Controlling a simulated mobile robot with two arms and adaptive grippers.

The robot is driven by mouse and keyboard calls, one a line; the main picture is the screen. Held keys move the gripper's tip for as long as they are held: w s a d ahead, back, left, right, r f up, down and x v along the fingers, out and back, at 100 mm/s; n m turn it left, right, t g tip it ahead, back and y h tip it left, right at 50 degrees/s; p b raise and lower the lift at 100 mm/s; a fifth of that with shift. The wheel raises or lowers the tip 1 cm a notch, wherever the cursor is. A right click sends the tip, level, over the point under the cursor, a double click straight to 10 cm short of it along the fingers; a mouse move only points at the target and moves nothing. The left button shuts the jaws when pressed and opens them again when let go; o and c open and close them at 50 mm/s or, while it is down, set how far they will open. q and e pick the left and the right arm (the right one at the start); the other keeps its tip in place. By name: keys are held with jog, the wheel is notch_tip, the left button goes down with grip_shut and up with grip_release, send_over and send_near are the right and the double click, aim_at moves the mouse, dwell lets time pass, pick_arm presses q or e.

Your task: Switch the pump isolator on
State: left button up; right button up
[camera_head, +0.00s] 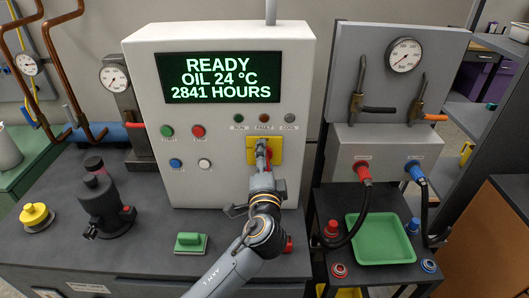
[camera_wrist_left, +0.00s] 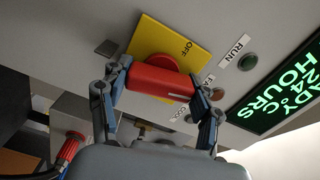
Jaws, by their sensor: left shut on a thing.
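The pump isolator is a yellow plate (camera_head: 277,151) on the front of the white control cabinet (camera_head: 222,120), with a red handle mostly hidden behind my gripper there. In the left wrist view the yellow plate (camera_wrist_left: 150,40) carries the word OFF, and the red handle (camera_wrist_left: 160,80) lies across it. My left gripper (camera_wrist_left: 162,92) is shut on the red handle, one finger at each end. In the head view my left gripper (camera_head: 263,155) is up against the plate. No ON label can be read. My right gripper is not in view.
The cabinet's screen (camera_head: 219,77) reads READY. RUN, FAULT and COOL lamps (camera_head: 264,118) sit above the isolator. Several buttons (camera_head: 198,131) are to its left. A green block (camera_head: 190,243), a dark pump-like part (camera_head: 105,207) and a green tray (camera_head: 380,240) stand nearby.

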pick_arm(q)
jog(key=shift+m+p, duration=0.65)
jog(key=shift+m, duration=0.45)
jog(key=o, duration=1.2)
jog(key=shift+d, duration=0.1)
jog(key=shift+c, duration=0.2)
jog(key=s, duration=1.2)
